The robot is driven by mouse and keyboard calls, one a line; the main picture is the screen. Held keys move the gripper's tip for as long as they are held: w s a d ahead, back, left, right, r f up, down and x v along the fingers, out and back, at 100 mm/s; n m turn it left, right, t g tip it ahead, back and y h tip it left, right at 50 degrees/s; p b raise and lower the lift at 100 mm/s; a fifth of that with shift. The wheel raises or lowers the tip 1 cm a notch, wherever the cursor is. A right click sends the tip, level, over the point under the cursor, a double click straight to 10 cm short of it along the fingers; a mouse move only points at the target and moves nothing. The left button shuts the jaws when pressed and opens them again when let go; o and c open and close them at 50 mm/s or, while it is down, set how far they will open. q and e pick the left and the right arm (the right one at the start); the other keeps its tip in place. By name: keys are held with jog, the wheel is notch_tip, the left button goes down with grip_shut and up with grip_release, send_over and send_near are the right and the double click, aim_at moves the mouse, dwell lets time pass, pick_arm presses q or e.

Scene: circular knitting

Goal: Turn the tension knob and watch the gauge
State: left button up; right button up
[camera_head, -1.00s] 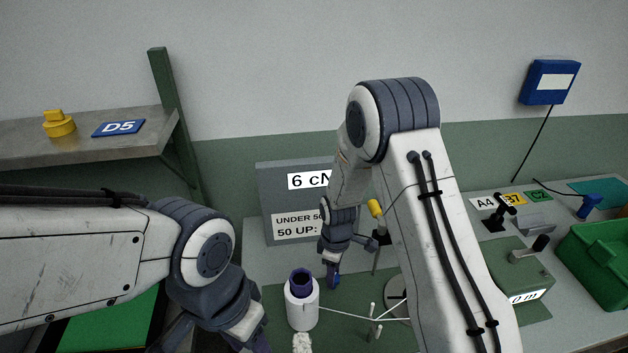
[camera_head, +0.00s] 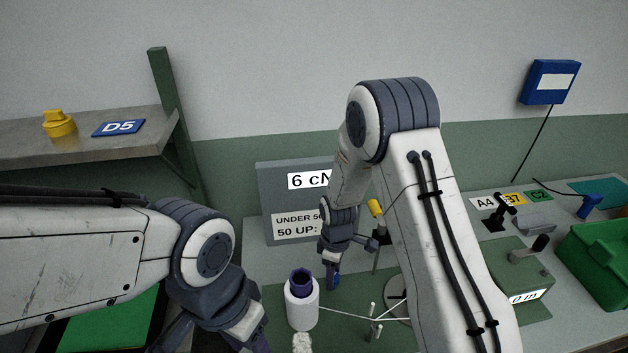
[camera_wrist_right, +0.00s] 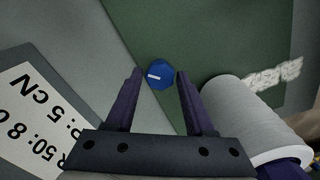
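The tension knob is a small blue disc with a white mark (camera_wrist_right: 161,75), low in front of the gauge panel. My right gripper (camera_wrist_right: 160,74) is open, with one dark purple finger on each side of the knob; I cannot tell whether they touch it. In the head view the right gripper (camera_head: 332,275) points down and hides much of the knob. The gauge, a grey panel (camera_head: 267,190), reads "6 cN", its right part hidden by my right arm. My left gripper (camera_head: 256,342) is at the bottom edge, its fingertips cut off.
A white yarn cone (camera_head: 302,311) stands close left of the right gripper, its yarn running right to small guide posts (camera_head: 374,322). A green bin (camera_head: 600,260) and a counter box reading "0 m" (camera_head: 520,275) stand at the right. A shelf (camera_head: 80,143) is at the left.

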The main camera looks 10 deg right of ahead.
jog(key=shift+r, duration=0.1)
jog(key=shift+r+p, duration=2.5)
jog(key=shift+r, duration=0.5)
jog(key=shift+f, duration=0.1)
jog(key=o, duration=0.3)
notch_tip(320, 180, up, 6)
jog(key=p, duration=0.4)
jog(key=shift+p, duration=0.35)
